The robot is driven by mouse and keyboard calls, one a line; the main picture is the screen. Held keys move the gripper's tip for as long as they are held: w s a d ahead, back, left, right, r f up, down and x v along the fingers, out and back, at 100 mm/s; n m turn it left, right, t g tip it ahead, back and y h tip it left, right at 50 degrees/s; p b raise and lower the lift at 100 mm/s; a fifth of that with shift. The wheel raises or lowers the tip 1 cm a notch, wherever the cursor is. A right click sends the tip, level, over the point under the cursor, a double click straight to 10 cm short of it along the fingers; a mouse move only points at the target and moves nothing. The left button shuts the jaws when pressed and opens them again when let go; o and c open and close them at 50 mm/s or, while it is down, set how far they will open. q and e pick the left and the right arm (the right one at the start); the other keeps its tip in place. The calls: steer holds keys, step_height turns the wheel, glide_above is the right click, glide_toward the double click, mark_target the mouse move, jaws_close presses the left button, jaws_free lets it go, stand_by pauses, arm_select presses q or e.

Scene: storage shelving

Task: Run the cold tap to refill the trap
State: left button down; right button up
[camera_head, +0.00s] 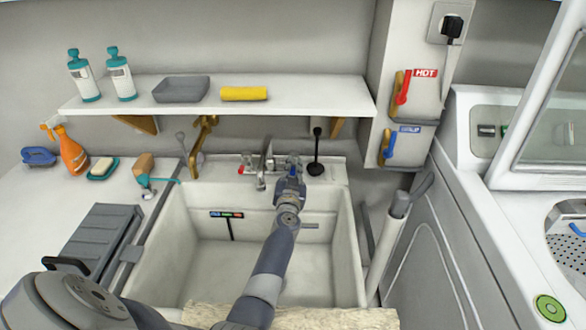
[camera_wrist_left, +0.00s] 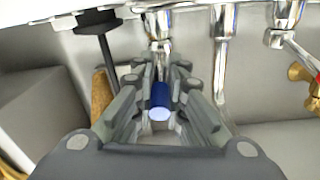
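The cold tap is the blue-marked one right of the spout, with a blue lever (camera_head: 293,170) that also shows in the left wrist view (camera_wrist_left: 160,100). My left gripper (camera_head: 291,180) reaches over the sink to this tap. In the wrist view its fingers (camera_wrist_left: 160,88) stand on either side of the blue lever, with narrow gaps showing. The chrome spout (camera_head: 265,160) stands beside it, also in the wrist view (camera_wrist_left: 222,60). The hot tap (camera_head: 246,165) has a red lever. No water stream shows. My right gripper is out of view.
The white sink basin (camera_head: 190,250) lies below my left arm. A black plunger-like tool (camera_head: 316,150) stands close right of the cold tap. A shelf (camera_head: 310,95) overhangs behind. Wall valves labelled HOT (camera_head: 403,88) and blue (camera_head: 388,146) are at right.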

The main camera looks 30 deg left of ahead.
arm_select(q)
steer(key=shift+w+d+n+g+y+p, duration=0.35)
steer(key=shift+n+g+y, duration=0.3)
steer(key=shift+y, duration=0.25)
steer(key=shift+w+d+n+g+y, duration=0.25)
steer(key=shift+d+n+g+y, duration=0.1)
steer(key=shift+n+g+y, duration=0.4)
steer(key=shift+w+d+f+n+g+y+b, duration=0.15)
steer(key=shift+w+d+n+g+y+b, duration=0.15)
steer(key=shift+n+g+y+b, duration=0.4)
steer(key=shift+w+d+n+g+y+b, duration=0.15)
steer(key=shift+n+g+y+b, duration=0.15)
steer(key=shift+g+y+b, duration=0.15)
steer(key=c, duration=1.7)
jaws_free()
steer(key=shift+o, duration=0.2)
